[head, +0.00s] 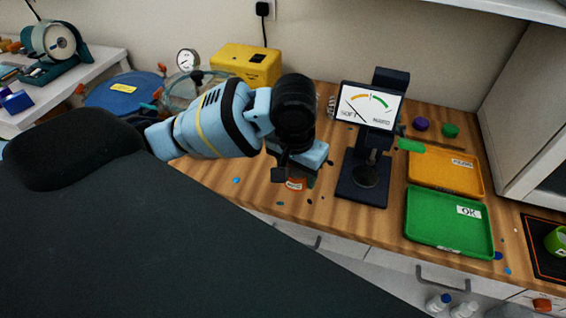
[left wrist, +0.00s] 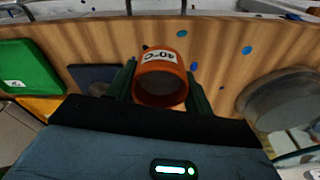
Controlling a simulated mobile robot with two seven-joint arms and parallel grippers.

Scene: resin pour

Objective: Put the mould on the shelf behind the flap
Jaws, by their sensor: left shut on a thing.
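My left gripper (head: 298,172) is low over the wooden bench, left of the gauge stand. It is shut on a round orange mould with a white label, partly hidden by the gripper in the head view (head: 296,184). In the left wrist view the mould (left wrist: 162,82) sits between the two dark green fingers, its label reading 40°C and its dark round face towards the camera. I cannot tell whether it touches the bench. A white cabinet (head: 535,110) stands at the right edge; I cannot make out a flap or shelf there. My right gripper is not in view.
A dark gauge stand (head: 361,185) is just right of the gripper. Beyond it lie an orange tray (head: 446,165) and a green tray (head: 420,238). A yellow box (head: 232,66) and a glass pot (head: 186,92) stand behind my arm. A green cup (head: 557,241) is far right.

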